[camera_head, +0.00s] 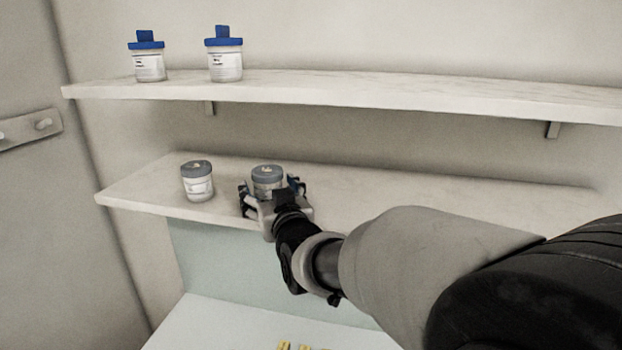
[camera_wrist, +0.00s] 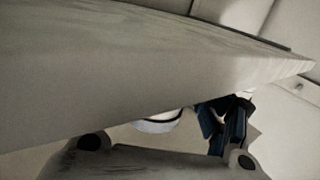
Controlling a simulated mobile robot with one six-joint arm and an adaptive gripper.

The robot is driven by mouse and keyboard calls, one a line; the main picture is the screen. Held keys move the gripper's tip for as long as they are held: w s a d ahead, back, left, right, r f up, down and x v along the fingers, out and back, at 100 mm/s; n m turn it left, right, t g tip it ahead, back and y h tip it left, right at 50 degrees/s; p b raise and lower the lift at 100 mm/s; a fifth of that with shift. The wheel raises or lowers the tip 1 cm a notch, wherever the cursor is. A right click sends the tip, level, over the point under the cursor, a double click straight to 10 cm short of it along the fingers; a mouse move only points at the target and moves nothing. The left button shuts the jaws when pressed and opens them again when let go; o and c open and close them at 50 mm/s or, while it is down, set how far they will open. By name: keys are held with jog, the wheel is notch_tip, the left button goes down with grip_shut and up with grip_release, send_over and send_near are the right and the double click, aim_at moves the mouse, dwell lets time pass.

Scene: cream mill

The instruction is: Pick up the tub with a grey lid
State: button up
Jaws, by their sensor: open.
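Two tubs with grey lids stand upright on the lower shelf (camera_head: 125,196). The left tub (camera_head: 198,183) is clear of my gripper. The right tub (camera_head: 267,172) is partly hidden behind my gripper (camera_head: 270,190), which is open with its fingers at either side of it. I cannot tell whether the fingers touch it. In the wrist view, a pale rounded piece (camera_wrist: 160,124), apparently a tub, shows between the finger parts, mostly hidden by the shelf edge (camera_wrist: 130,95).
Two tubs with blue lids, one at left (camera_head: 147,58) and one beside it (camera_head: 224,56), stand on the upper shelf (camera_head: 350,98) above. A peg rail (camera_head: 28,130) is on the left wall. The lower shelf right of my gripper looks bare.

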aim_at(267, 170)
jog(key=shift+w+a+f, duration=0.1)
jog(key=shift+w+a, duration=0.2)
jog(key=shift+w, duration=0.25)
jog(key=shift+s, duration=0.1)
jog(key=shift+s+d, duration=0.1)
jog(key=c, duration=1.4)
notch_tip(267, 170, up, 10)
jog(key=shift+r+b, duration=0.1)
jog(key=shift+b, duration=0.2)
